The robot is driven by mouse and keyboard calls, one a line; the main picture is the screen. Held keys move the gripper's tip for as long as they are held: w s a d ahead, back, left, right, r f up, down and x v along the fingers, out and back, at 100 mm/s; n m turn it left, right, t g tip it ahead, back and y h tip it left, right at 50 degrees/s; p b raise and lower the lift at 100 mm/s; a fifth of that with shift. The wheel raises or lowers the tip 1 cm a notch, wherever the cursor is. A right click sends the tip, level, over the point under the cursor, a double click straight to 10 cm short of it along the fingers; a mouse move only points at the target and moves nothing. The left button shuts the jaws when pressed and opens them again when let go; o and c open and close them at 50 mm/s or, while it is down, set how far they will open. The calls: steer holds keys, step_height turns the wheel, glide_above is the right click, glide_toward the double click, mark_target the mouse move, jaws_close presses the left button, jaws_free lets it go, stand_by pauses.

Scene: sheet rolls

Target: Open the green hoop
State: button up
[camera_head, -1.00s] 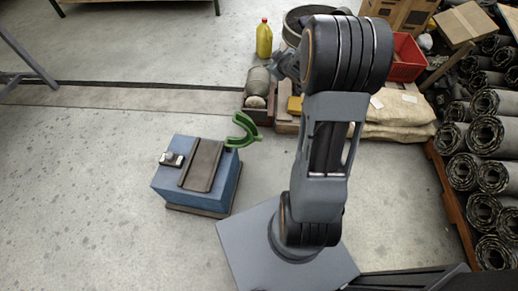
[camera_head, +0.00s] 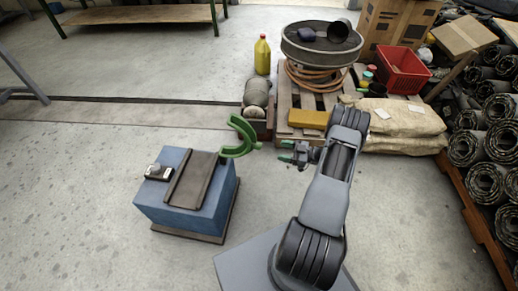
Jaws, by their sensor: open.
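The green hoop (camera_head: 240,137) is a curved green piece at the right edge of the top of a blue block (camera_head: 180,209). It stands tilted up, with its open side toward the right. A brown channel-like strip (camera_head: 191,180) lies across the block's top, and a small metal and black fitting (camera_head: 158,173) sits at its left. My gripper (camera_head: 289,153) is to the right of the hoop, apart from it. Its green-tipped fingers point left toward the hoop, open and with nothing seen between them.
A pallet with a yellow box (camera_head: 309,119), a coiled hose and a round pan (camera_head: 322,56) stands behind my arm. A yellow bottle (camera_head: 262,55) is farther back. Sacks (camera_head: 400,118), a red crate (camera_head: 403,70) and sheet rolls (camera_head: 484,148) are at right. Floor left of the block is clear.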

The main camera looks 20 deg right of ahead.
mark_target(259, 147)
steer(key=b+x, duration=0.1)
steer(key=x, duration=0.9)
steer(key=shift+w+a+b, duration=0.25)
steer(key=shift+w+b, duration=0.05)
steer(key=shift+b, duration=0.1)
